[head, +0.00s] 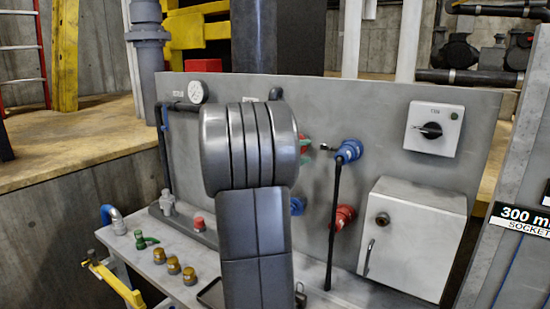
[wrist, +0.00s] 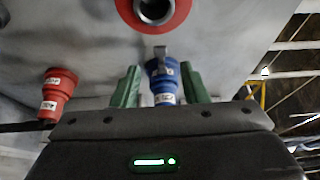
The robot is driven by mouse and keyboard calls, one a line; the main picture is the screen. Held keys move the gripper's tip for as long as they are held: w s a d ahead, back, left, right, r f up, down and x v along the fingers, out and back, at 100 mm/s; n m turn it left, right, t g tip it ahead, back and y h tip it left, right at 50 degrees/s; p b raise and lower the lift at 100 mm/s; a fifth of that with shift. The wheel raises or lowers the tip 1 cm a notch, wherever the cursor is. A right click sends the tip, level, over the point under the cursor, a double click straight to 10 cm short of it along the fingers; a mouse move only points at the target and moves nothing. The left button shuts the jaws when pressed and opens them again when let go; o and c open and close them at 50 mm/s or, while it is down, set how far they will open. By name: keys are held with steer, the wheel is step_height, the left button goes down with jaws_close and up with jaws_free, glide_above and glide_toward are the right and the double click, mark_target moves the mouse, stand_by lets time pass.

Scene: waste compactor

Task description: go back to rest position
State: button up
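My gripper (wrist: 160,88) shows in the wrist view as two green fingers standing apart. A blue connector (wrist: 163,82) appears between them, with a visible gap on each side. I cannot tell how far beyond the fingertips it lies. In the head view my own arm covers the middle of the grey panel (head: 390,100) and hides most of the gripper. A blue connector (head: 348,151) with a black cable is on the panel right of my arm. A red connector (head: 343,217) is below it, and part of another blue fitting (head: 297,206) shows beside my arm.
A grey box (head: 415,240) and a rotary switch (head: 434,129) are on the panel's right. A pressure gauge (head: 197,92) is at upper left. Brass fittings (head: 173,265) and a green valve (head: 144,239) stand on the bench. The wrist view shows a red-ringed socket (wrist: 180,18) and red connector (wrist: 58,90).

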mark_target(322, 148)
steer(key=p+x, duration=0.1)
steer(key=x, duration=0.5)
steer(key=shift+w+d, duration=0.2)
steer(key=shift+d, duration=0.2)
